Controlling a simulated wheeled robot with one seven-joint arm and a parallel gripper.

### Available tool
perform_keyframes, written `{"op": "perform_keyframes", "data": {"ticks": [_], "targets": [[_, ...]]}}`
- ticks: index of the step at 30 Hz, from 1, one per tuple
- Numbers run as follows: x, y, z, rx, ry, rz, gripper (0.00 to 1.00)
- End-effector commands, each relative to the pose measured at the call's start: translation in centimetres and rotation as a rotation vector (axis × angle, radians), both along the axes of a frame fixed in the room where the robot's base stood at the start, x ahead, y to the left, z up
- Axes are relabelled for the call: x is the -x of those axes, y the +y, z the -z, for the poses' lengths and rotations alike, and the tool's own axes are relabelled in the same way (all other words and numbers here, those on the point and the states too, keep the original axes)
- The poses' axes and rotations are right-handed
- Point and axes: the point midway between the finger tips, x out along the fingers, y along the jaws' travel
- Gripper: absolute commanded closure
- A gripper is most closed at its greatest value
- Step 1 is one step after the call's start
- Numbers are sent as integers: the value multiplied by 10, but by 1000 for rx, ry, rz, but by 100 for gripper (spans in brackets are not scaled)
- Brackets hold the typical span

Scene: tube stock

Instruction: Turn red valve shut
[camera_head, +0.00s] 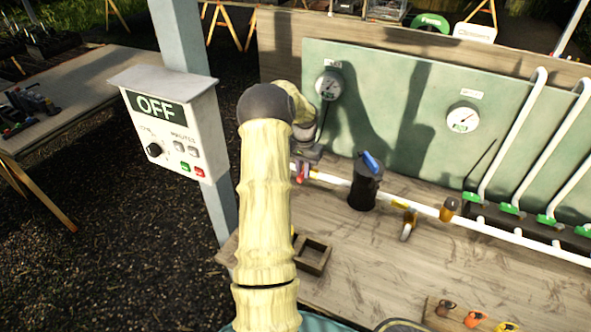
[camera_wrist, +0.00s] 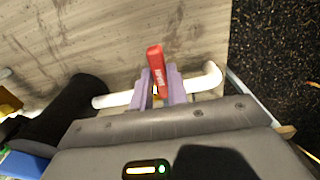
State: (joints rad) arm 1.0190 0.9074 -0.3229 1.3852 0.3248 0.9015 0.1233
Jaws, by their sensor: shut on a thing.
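The red valve handle (camera_wrist: 155,58) stands out between the two purple fingers of my gripper (camera_wrist: 160,72) in the wrist view. The fingers are shut on it, one on each side. In that view the handle lies across the white pipe (camera_wrist: 206,80) at a steep angle. In the head view my gripper (camera_head: 304,164) is at the left end of the pipe run, and only a small red part (camera_head: 300,174) shows beside it. The valve body is mostly hidden by the fingers and palm.
A black canister with a blue handle (camera_head: 370,162) stands on the pipe right of my gripper. Brass fittings (camera_head: 449,208) follow farther right. A green panel with gauges (camera_head: 463,118) rises behind. A control box reading OFF (camera_head: 155,108) is at the left. A small wooden frame (camera_head: 314,254) lies nearer.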

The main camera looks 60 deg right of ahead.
Motion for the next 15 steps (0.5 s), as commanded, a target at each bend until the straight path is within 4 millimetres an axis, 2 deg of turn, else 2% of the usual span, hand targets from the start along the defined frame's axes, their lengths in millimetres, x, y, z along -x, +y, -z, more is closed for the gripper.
{"op": "perform_keyframes", "data": {"ticks": [14, 15], "targets": [[4, -2, 0, 1, 0, 22, 100], [3, -2, 0, 1, 0, 22, 80]]}}
